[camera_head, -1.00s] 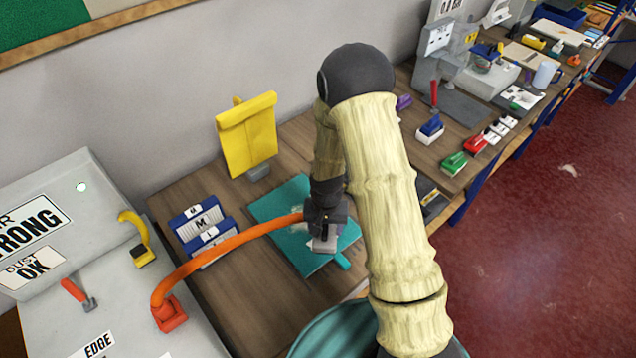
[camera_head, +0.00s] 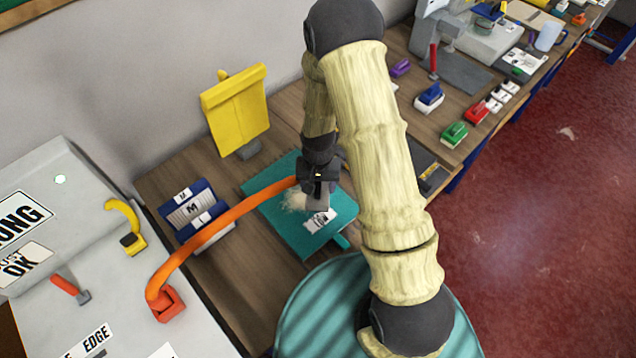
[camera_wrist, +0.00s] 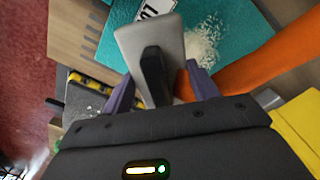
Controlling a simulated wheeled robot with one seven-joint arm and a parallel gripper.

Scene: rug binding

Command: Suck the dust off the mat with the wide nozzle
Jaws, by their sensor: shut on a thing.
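The teal mat (camera_head: 268,208) lies flat on the wooden bench. A pale patch of dust (camera_head: 293,201) lies near its middle, and a white label (camera_head: 318,221) is on its front part. My gripper (camera_head: 319,181) is over the mat, shut on the grey wide nozzle (camera_head: 316,203), just right of the dust. The wrist view shows the nozzle (camera_wrist: 133,45) between the two purple fingers, with dust (camera_wrist: 203,45) beside it on the mat. An orange hose (camera_head: 225,217) runs from my gripper to the grey machine. I cannot tell whether the nozzle touches the mat.
The grey machine (camera_head: 60,235) stands at left with a red hose port (camera_head: 166,303) and a yellow hooked part (camera_head: 125,222). A blue-and-white holder (camera_head: 190,208) sits left of the mat. A yellow pouch (camera_head: 236,112) stands behind. Several coloured items line the bench at right.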

